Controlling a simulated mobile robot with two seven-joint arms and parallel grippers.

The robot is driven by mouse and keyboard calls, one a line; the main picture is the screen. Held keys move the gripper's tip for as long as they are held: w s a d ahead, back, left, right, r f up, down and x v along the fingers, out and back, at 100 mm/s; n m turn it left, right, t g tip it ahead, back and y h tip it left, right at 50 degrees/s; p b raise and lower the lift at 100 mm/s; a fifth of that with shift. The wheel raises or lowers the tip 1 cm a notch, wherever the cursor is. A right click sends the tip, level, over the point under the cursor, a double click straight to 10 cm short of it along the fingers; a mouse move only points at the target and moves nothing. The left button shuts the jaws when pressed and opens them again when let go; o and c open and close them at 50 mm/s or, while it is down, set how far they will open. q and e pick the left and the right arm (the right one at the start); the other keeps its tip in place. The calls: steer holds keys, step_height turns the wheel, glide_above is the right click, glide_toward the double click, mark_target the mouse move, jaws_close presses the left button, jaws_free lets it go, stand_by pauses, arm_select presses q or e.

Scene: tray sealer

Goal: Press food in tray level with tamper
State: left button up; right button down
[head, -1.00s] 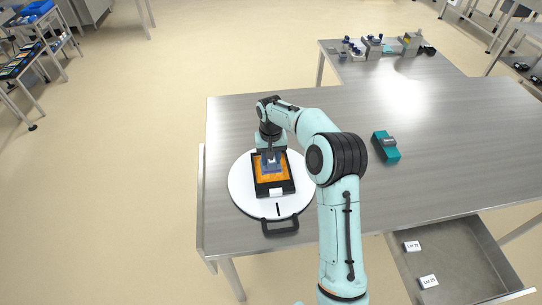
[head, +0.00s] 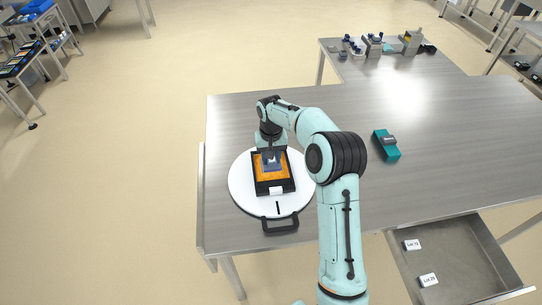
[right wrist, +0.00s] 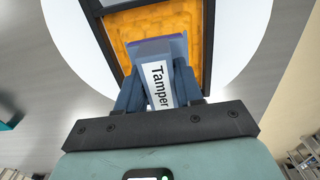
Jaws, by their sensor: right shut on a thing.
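The black tray (head: 261,186) holds orange food (head: 271,173) and sits on a round white board (head: 241,190) with a black handle at its front. My right gripper (right wrist: 160,90) is shut on the tamper (right wrist: 158,70), a blue-grey block labelled "Tamper". In the head view the tamper (head: 271,160) is over the far part of the food, inside the tray's outline. In the right wrist view the food (right wrist: 118,32) shows around the tamper's far end. I cannot tell whether the tamper touches the food. My left gripper is not in view.
A teal device (head: 386,146) lies on the steel table (head: 440,150) right of my arm. An open drawer (head: 460,260) at the lower right holds two white labelled blocks. Several small items stand on the far table. The table's right side is mostly clear.

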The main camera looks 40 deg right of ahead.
steer(key=shift+f, duration=0.25)
steer(key=shift+s+f, duration=0.1)
steer(key=shift+f, duration=0.1)
stand_by(1.1)
